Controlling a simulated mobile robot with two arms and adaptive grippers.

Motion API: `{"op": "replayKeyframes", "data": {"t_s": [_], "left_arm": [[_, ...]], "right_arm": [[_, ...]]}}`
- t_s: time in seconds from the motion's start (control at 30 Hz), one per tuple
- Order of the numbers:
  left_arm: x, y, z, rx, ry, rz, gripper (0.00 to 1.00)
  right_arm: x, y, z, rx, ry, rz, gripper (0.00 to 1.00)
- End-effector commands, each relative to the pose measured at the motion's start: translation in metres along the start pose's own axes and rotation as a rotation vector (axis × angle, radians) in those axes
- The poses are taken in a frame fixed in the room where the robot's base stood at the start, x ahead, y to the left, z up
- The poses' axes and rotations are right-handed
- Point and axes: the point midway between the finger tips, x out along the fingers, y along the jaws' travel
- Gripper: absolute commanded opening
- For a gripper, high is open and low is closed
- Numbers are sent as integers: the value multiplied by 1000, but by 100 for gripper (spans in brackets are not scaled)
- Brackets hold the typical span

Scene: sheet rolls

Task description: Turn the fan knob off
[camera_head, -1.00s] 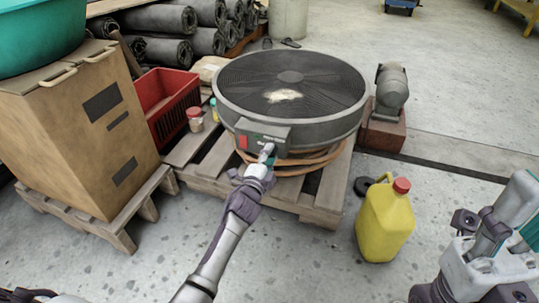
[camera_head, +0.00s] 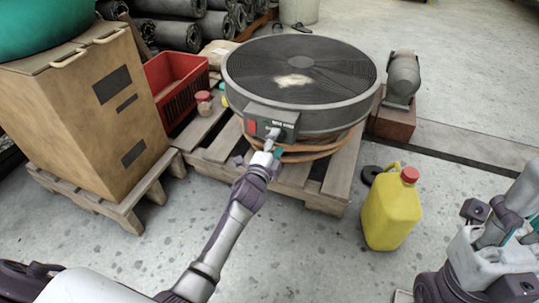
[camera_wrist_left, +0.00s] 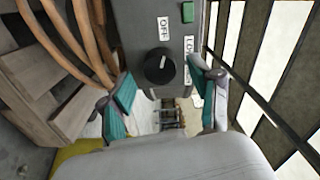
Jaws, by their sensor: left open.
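The large round black fan (camera_head: 330,75) lies flat on a wooden pallet (camera_head: 325,185). Its grey control box (camera_head: 287,118) faces me and carries a red switch (camera_head: 251,127). In the left wrist view the box has a black round knob (camera_wrist_left: 159,66) with a white pointer mark, near OFF (camera_wrist_left: 163,27) and LOW (camera_wrist_left: 189,46) labels. The pointer is directed up and slightly right; its exact setting is unclear. My left gripper (camera_head: 268,150) is open at the box, its teal-padded fingers on either side of the knob, apparently apart from it. My right arm is at the right edge; its jaw state is unclear.
A yellow jug (camera_head: 390,212) stands on the floor right of the pallet. A cardboard box (camera_head: 95,120) and red crate (camera_head: 176,85) stand left. A motor (camera_head: 402,78) sits behind right. Coiled hose (camera_head: 320,150) lies under the fan. Front floor is open.

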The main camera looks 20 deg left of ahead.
Motion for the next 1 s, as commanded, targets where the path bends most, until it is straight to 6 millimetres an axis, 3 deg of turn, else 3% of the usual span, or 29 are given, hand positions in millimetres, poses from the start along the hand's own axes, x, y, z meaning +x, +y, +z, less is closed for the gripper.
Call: {"op": "replayKeyframes", "data": {"t_s": [0.3, 0.5, 0.7, 1.0], "left_arm": [[-68, 2, 0, -1, 0, 4, 63], [-98, 1, 0, -2, -1, 3, 63], [-108, 1, 0, -2, 0, 2, 63], [-108, 1, 0, -2, 0, 2, 63]], "right_arm": [[0, 0, 0, 1, 1, 2, 40], [0, 0, 0, 1, 1, 2, 40], [0, 0, 0, 1, 1, 2, 40], [0, 0, 0, 1, 2, 2, 40]]}}
